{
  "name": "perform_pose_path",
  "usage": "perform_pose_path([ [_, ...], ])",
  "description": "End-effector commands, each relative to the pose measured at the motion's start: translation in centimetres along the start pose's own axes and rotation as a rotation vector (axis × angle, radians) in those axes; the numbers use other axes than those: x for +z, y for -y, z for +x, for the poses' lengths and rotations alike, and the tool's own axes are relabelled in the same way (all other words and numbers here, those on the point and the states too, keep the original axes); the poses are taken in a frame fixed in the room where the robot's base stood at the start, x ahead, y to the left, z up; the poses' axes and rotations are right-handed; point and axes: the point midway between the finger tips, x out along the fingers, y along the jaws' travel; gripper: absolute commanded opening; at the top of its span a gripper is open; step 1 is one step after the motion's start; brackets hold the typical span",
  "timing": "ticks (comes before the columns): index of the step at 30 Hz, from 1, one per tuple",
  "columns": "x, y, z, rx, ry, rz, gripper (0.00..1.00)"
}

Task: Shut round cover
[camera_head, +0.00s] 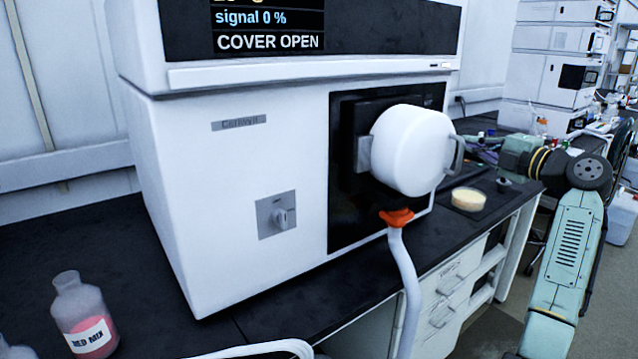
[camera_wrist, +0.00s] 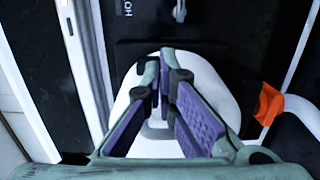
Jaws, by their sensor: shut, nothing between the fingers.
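The round cover (camera_head: 408,150) is a white drum on the front of a white instrument (camera_head: 215,150), over its black panel (camera_head: 345,215). A grey handle (camera_head: 457,157) sticks out on its right side. The display (camera_head: 268,30) reads "COVER OPEN" and "signal 0 %". In the wrist view the white cover (camera_wrist: 215,85) lies behind my gripper (camera_wrist: 165,68), whose purple-padded fingers come together at the tips with nothing between them.
An orange fitting (camera_head: 397,217) and a white hose (camera_head: 406,285) hang below the cover. A bottle of red mix (camera_head: 85,320) stands at the lower left of the dark bench. A round pale dish (camera_head: 468,199) sits right of the cover. More white stacks (camera_head: 560,45) stand behind.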

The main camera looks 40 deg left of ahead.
Motion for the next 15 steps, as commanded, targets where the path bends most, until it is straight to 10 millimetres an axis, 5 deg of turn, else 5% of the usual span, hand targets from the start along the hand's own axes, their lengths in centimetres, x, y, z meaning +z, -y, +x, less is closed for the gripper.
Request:
perform_pose_path([
  [15, 1.4, 0.0, -0.1, 0.0, 0.021, 0.0, 0.0],
])
